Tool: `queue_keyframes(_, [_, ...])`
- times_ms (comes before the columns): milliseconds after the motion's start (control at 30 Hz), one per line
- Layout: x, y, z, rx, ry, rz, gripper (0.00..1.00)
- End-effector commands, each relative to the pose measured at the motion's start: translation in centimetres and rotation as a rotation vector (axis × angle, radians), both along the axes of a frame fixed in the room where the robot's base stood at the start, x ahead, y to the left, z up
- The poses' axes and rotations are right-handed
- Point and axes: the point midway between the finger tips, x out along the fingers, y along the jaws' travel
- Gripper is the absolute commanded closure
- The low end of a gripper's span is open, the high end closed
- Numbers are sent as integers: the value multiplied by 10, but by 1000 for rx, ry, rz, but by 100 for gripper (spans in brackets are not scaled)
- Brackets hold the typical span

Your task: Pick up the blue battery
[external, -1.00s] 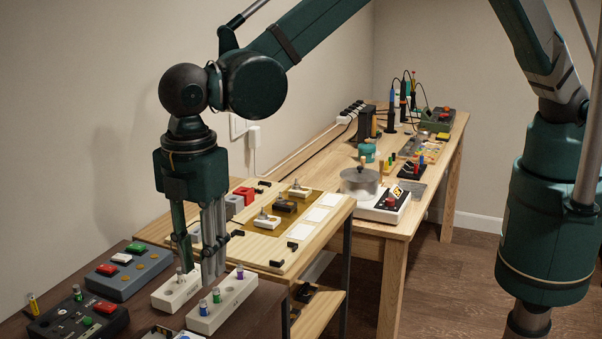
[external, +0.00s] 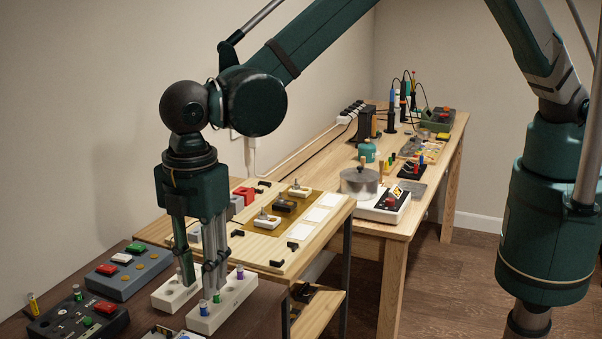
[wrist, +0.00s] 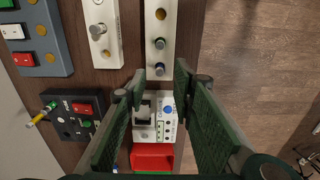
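The blue battery (external: 203,308) stands upright at the near end of a white holder block (external: 232,300). A green battery (external: 217,297) stands beside it and a purple one (external: 240,271) stands at the far end. In the wrist view the blue battery (wrist: 159,69) shows end-on between the tips of my gripper (wrist: 160,75), with the green one (wrist: 159,43) just above it. My gripper (external: 200,285) is open and points down over the block in the external view. Nothing shows held between its fingers. Contact with the battery cannot be told.
A second white block (external: 172,295) with a metal post stands to the left. A grey button box (external: 128,275) and a black panel (external: 80,320) lie farther left. A device with a red part (wrist: 153,155) lies below the holder block in the wrist view.

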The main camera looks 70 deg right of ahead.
Motion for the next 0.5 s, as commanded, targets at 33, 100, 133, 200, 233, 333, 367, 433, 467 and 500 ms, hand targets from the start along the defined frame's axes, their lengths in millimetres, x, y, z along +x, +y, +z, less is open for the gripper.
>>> queue_keyframes(33, [0,0,0,0,0,0,74])
queue_keyframes(100, [0,0,0,0,0,0,74])
queue_keyframes(133, [0,0,-1,0,0,0,74])
queue_keyframes(200, [0,1,-4,0,0,0,74])
queue_keyframes(233, [0,1,-5,0,0,0,74])
queue_keyframes(333, [0,2,-13,0,0,0,74])
queue_keyframes(367, [0,2,-16,0,0,0,74])
queue_keyframes(433, [0,3,-23,0,0,0,74])
queue_keyframes(467, [0,3,-26,0,0,0,74])
queue_keyframes(500, [1,4,-31,0,0,0,74])
